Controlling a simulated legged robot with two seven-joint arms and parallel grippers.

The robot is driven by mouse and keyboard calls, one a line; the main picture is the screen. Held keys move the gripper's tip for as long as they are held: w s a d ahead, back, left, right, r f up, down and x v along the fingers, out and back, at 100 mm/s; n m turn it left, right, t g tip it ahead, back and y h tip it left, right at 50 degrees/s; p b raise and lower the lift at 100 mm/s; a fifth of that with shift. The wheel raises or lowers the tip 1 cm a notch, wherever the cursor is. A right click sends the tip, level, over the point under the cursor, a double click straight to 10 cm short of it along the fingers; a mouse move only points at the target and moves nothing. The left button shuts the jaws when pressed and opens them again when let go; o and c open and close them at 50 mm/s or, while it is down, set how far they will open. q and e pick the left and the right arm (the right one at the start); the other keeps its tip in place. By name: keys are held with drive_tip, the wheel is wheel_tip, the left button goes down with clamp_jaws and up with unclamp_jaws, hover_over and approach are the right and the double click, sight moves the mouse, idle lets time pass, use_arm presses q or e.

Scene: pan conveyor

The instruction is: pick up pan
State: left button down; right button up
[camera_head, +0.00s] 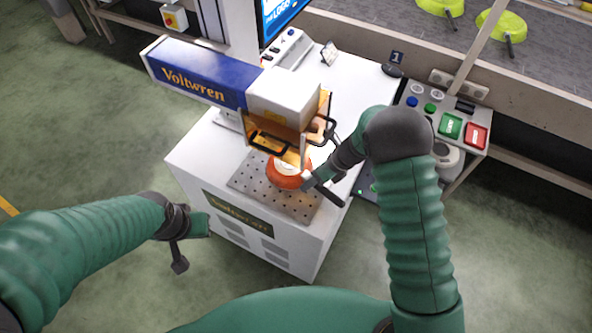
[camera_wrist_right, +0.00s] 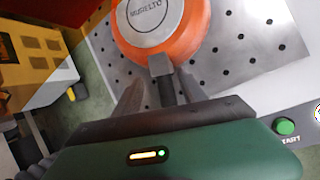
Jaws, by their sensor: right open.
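An orange pan (camera_head: 285,178) lies bottom up on a perforated metal plate (camera_head: 244,180) under the blue and white machine head. In the right wrist view the pan (camera_wrist_right: 188,42) shows a grey base disc with lettering, and its dark handle (camera_wrist_right: 165,88) points toward me. My right gripper (camera_head: 318,186) is at the handle side of the pan. In the wrist view its fingers (camera_wrist_right: 160,92) stand apart, one on each side of the handle. Contact with the handle cannot be told. My left gripper (camera_head: 190,244) is open and empty, left of the machine's white cabinet.
The Voltwren machine head (camera_head: 200,78) hangs above the plate, with a black-handled guard (camera_head: 270,138) close to the pan. A button panel (camera_head: 448,124) stands to the right. Green pans (camera_head: 502,24) lie on the grey conveyor (camera_head: 420,40) behind.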

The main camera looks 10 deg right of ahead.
drive_tip(key=shift+c, duration=0.9)
drive_tip(key=shift+d+f, duration=0.1)
drive_tip(key=shift+d, duration=0.7)
clamp_jaws()
drive_tip(key=shift+a, duration=0.45)
drive_tip(key=shift+d, duration=0.25)
drive_tip(key=shift+a, duration=0.15)
